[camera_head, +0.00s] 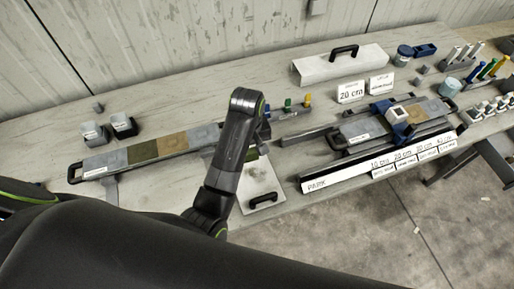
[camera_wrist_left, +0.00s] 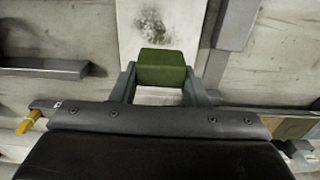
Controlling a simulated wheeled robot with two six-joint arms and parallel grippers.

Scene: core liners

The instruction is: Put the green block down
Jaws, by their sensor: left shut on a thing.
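A green block (camera_wrist_left: 162,66) sits between the two fingers of my left gripper (camera_wrist_left: 162,80) in the left wrist view. The gripper is shut on it. Behind the block is a white plate (camera_wrist_left: 180,22) with a dark smudge. Whether the block touches the plate or hangs above it I cannot tell. In the head view the white plate (camera_head: 258,180) lies on the table below my left arm, its black handle (camera_head: 263,201) toward the front edge. My arm hides most of the gripper there. My right gripper is not in view.
Left of the plate, a long core tray (camera_head: 90,166) holds grey, green and brown sections. Right of it stand a second tray and a long labelled ruler (camera_head: 318,184). A white cover (camera_head: 340,66) with a handle and sign cards (camera_head: 350,92) stand behind. Bare table shows at back left.

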